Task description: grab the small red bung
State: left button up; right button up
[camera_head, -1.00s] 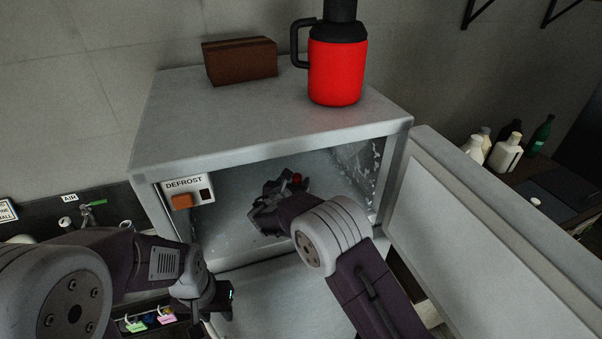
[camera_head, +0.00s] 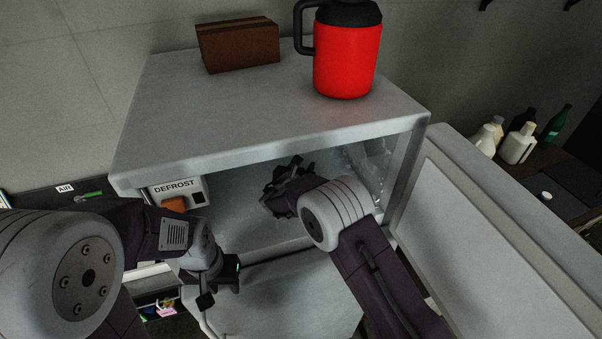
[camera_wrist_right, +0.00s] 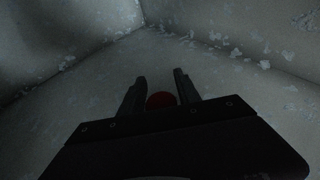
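The small red bung (camera_wrist_right: 161,100) shows in the right wrist view, in the gap between the two dark fingers of my right gripper (camera_wrist_right: 160,82). Its lower part is hidden behind the gripper body. The fingers stand apart; I cannot tell whether either touches the bung. In the head view my right gripper (camera_head: 289,172) reaches inside the open freezer box (camera_head: 270,107), and the bung is hidden there. My left gripper (camera_head: 220,288) hangs in front of the box at its lower left; its fingers are too unclear to judge.
The freezer's door (camera_head: 480,240) stands open on the right. A defrost switch box (camera_head: 178,189) sits at the opening's left. A red jug (camera_head: 346,62) and a brown block (camera_head: 238,45) stand on top. Frost covers the inner walls.

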jog(key=shift+s+r, duration=0.25)
jog(key=shift+s, duration=0.1)
jog(key=c, duration=0.5)
jog(key=shift+s+a+r, duration=0.15)
jog(key=shift+s+r, duration=0.05)
jog(key=shift+s, duration=0.15)
grip_shut()
jog(key=shift+w, duration=0.1)
